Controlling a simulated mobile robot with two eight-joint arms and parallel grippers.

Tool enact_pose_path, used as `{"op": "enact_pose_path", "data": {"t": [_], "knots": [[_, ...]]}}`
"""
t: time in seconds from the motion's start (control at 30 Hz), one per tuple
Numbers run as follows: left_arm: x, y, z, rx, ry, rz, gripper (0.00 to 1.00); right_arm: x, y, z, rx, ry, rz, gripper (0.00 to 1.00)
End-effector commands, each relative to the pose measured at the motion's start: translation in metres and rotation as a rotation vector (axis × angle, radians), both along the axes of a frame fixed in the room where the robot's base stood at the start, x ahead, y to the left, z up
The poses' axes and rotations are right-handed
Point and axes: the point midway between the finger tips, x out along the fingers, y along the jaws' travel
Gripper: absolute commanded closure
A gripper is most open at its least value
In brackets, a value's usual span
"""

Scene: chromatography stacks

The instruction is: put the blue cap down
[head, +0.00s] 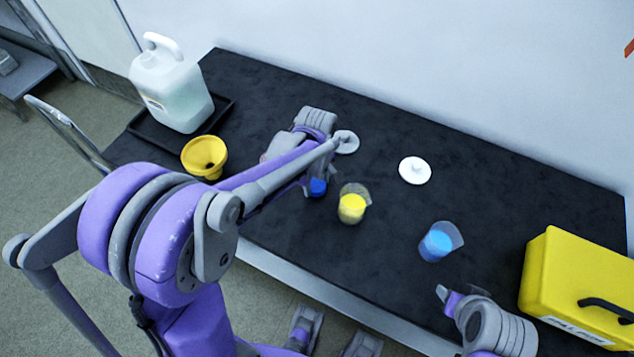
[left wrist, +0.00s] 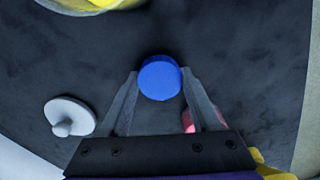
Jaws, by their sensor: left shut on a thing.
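The blue cap (head: 318,187) is between the fingertips of my left gripper (head: 316,184), over the middle of the black table. In the left wrist view the round blue cap (left wrist: 160,78) sits at the tips of the two fingers of my left gripper (left wrist: 160,88), which is shut on it. The head view does not clearly show whether the cap touches the table. My right gripper (head: 448,297) is near the table's front edge at lower right, apart from the cap; its jaw opening is unclear.
A beaker of yellow liquid (head: 352,205) stands close right of the cap. Further right are a white lid (head: 415,171), a beaker of blue liquid (head: 438,243) and a yellow case (head: 575,285). A grey-white lid (head: 346,142), yellow funnel (head: 203,157) and jug (head: 170,90) are also there.

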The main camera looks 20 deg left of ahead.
Motion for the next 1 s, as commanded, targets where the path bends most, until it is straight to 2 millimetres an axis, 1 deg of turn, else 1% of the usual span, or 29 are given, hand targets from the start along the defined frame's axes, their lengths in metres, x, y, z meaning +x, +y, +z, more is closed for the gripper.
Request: {"op": "enact_pose_path", "data": {"t": [0.23,0.6,0.73,0.77,0.9,1.0], "knots": [[0.0,0.0,-0.001,0.0,0.0,0.0,0.94,0.0,0.0,0.0,0.0,0.0,0.0,0.5],[0.0,0.0,-0.013,0.0,0.0,0.0,0.94,-0.001,0.0,-0.01,0.0,0.003,0.0,0.5],[0.0,0.0,-0.013,0.0,0.0,0.0,0.94,-0.001,0.0,-0.01,0.0,0.003,0.0,0.5],[0.0,0.0,-0.014,-0.001,0.0,0.0,0.33,-0.001,0.0,-0.01,0.0,0.003,0.0,0.5],[-0.001,-0.001,-0.014,-0.002,0.001,0.0,0.08,-0.001,0.0,-0.01,0.0,0.003,0.0,0.5],[-0.001,-0.001,-0.012,-0.001,0.002,0.0,0.06,-0.001,0.0,-0.008,0.0,0.003,0.0,0.5]]}}
